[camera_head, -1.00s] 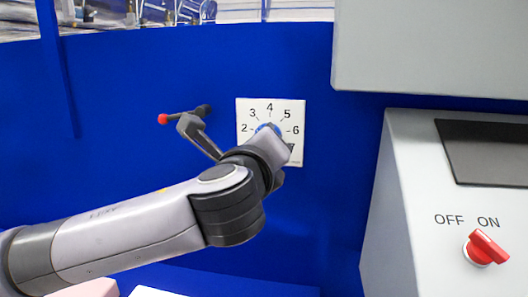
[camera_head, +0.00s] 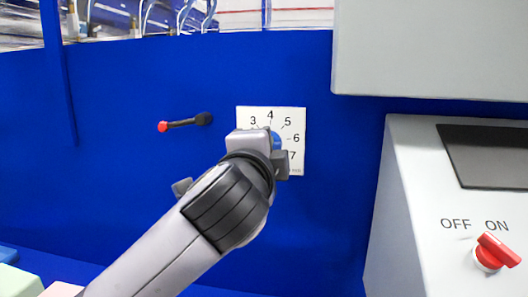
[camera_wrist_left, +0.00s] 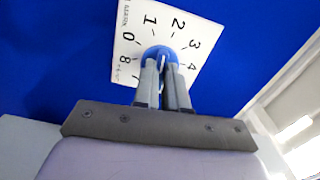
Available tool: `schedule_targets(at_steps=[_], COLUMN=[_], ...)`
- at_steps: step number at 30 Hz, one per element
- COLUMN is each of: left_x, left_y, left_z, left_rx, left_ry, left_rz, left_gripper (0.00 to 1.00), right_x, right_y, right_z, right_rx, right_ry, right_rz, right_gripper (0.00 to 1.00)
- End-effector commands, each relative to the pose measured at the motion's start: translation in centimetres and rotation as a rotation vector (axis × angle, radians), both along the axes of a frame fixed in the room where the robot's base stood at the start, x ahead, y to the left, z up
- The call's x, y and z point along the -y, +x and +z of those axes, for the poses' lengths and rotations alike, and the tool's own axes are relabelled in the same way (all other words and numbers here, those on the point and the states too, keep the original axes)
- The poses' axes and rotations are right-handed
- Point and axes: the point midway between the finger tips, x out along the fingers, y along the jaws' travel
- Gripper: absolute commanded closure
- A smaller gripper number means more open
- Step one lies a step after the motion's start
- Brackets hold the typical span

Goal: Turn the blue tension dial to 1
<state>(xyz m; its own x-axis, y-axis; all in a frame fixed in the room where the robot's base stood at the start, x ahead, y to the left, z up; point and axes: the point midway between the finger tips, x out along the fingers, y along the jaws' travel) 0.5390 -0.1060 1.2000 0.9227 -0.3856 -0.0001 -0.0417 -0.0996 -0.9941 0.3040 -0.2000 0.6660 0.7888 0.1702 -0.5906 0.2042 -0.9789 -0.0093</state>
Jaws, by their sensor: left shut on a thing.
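The blue tension dial (camera_head: 277,140) sits on a white number plate (camera_head: 298,115) on the blue wall, mostly hidden behind my left gripper in the head view. My left gripper (camera_wrist_left: 162,68) is shut on the dial, one finger on each side. A white mark shows on the dial between the fingers, but I cannot tell which number it points to. My right gripper is not in view.
A black lever with a red tip (camera_head: 163,126) sticks out of the wall left of the plate. At the right stands a grey box (camera_head: 410,220) with a red OFF/ON switch (camera_head: 490,252). A grey cabinet (camera_head: 430,50) overhangs at the upper right.

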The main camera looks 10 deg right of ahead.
Motion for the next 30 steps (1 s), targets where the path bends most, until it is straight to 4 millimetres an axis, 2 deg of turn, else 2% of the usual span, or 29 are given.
schedule_targets(at_steps=[6,15,30], left_x=[0.03,0.05,0.04], left_y=[0.01,-0.01,-0.02], left_z=[-0.21,-0.19,-0.16], left_rx=[-0.075,-0.138,-0.164], left_ry=[-0.166,-0.320,-0.384], left_rz=[0.001,0.001,0.000], left_gripper=[1.00,1.00,1.00], right_x=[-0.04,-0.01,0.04], right_y=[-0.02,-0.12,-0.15], right_z=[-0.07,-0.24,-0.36], right_rx=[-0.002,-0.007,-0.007], right_ry=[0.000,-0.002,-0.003], right_rz=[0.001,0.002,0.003], right_gripper=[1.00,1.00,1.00])
